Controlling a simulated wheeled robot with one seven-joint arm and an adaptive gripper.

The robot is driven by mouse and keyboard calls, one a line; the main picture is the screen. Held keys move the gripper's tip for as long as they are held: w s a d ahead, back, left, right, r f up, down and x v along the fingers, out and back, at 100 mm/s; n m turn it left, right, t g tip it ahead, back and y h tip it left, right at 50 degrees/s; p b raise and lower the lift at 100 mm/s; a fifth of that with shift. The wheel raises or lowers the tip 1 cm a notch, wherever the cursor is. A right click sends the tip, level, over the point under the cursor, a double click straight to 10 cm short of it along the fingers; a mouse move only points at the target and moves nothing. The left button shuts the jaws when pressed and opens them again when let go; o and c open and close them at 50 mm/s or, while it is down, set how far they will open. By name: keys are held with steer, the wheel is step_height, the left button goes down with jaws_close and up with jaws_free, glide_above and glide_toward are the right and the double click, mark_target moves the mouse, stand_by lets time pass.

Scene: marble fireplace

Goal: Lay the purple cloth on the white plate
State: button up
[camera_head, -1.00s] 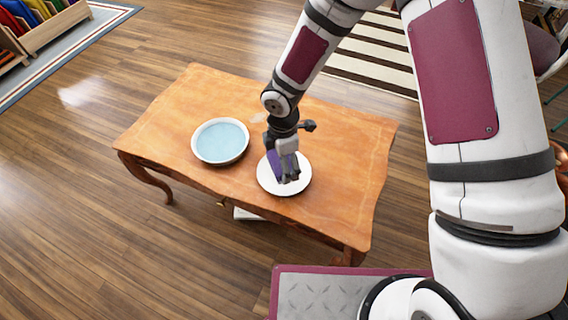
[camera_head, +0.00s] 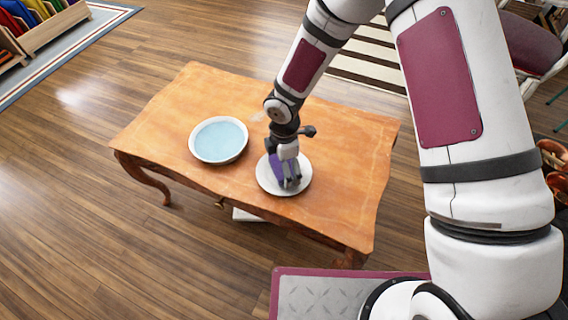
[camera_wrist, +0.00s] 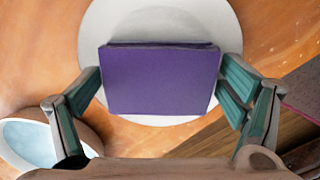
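The purple cloth (camera_wrist: 160,80) is a folded flat block seen between my fingers in the wrist view. It also shows in the head view (camera_head: 276,168), partly hidden by my gripper. My gripper (camera_wrist: 160,85) has a finger against each side edge of the cloth and is shut on it. In the head view my gripper (camera_head: 288,178) points down over the white plate (camera_head: 302,184). The plate lies on the wooden table, and its rim shows around the cloth in the wrist view (camera_wrist: 232,30). Whether the cloth touches the plate cannot be told.
A white-rimmed bowl with a pale blue inside (camera_head: 219,140) stands on the table left of the plate, and shows at the lower left in the wrist view (camera_wrist: 28,142). The wooden table (camera_head: 345,170) has bare room right of the plate and at the far left.

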steer(key=shift+r, duration=0.15)
step_height(320, 180, up, 12)
steer(key=p, duration=0.4)
steer(key=shift+r, duration=0.25)
steer(key=s+d+r+m+h, duration=0.1)
steer(key=s+d+r+m, duration=0.4)
steer(key=d+r, duration=0.5)
steer(key=s+d+r+m+h, duration=0.25)
steer(key=d+r+m, duration=0.45)
steer(key=r, duration=0.5)
steer(key=s+d+r+m+y, duration=0.1)
steer(key=s+r+m, duration=0.1)
steer(key=s, duration=0.5)
steer(key=s+d+r+m+y, duration=0.1)
steer(key=s+d+r+m, duration=0.1)
steer(key=s+m, duration=0.3)
steer(key=s+d+r+m+y, duration=0.1)
steer(key=s+m, duration=0.3)
steer(key=s, duration=0.6)
steer(key=shift+d+r+t, duration=0.4)
steer(key=shift+d+r, duration=0.3)
steer(key=shift+r, duration=0.05)
